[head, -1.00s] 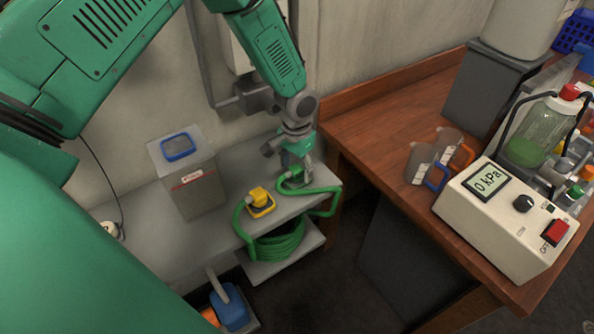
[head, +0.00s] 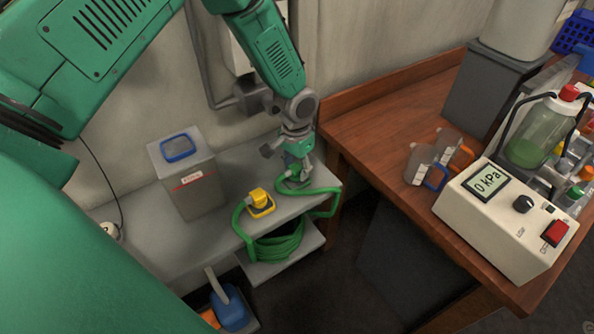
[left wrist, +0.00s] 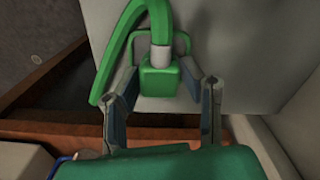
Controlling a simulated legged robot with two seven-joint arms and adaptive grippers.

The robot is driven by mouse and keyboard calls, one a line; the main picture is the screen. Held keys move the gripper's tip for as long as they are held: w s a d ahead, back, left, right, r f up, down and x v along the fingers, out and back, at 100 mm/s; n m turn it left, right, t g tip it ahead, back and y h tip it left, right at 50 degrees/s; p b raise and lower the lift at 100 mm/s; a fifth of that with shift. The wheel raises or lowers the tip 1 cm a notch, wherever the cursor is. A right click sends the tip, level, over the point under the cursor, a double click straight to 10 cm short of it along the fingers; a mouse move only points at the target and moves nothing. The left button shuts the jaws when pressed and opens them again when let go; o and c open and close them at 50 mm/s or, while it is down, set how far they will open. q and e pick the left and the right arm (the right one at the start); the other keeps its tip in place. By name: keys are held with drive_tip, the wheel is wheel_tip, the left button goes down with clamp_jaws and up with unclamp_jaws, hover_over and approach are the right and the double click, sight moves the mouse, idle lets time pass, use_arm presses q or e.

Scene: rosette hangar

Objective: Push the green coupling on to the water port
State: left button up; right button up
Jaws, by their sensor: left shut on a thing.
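The green coupling (left wrist: 160,82) is a small block with a grey collar and a green hose in the left wrist view. My left gripper (left wrist: 158,90) has a finger on either side of it and is shut on it. In the head view my left gripper (head: 297,172) points down at the right end of the grey bench, and its fingers largely hide the coupling. The green hose (head: 322,190) runs from there over the bench edge. I cannot make out the water port. My right gripper is in neither view.
A yellow connector (head: 260,203) sits on the grey bench (head: 160,235), left of the gripper. A lidded grey bin (head: 188,180) stands further left. Coiled hose (head: 277,246) lies on the shelf below. A wooden table (head: 385,150) with jugs and a pressure box (head: 505,215) is on the right.

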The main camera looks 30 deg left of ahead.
sight(296, 167)
use_arm(q)
wheel_tip(296, 167, up, 9)
drive_tip(key=shift+r+b, duration=0.2)
drive_tip(key=shift+b, duration=0.2)
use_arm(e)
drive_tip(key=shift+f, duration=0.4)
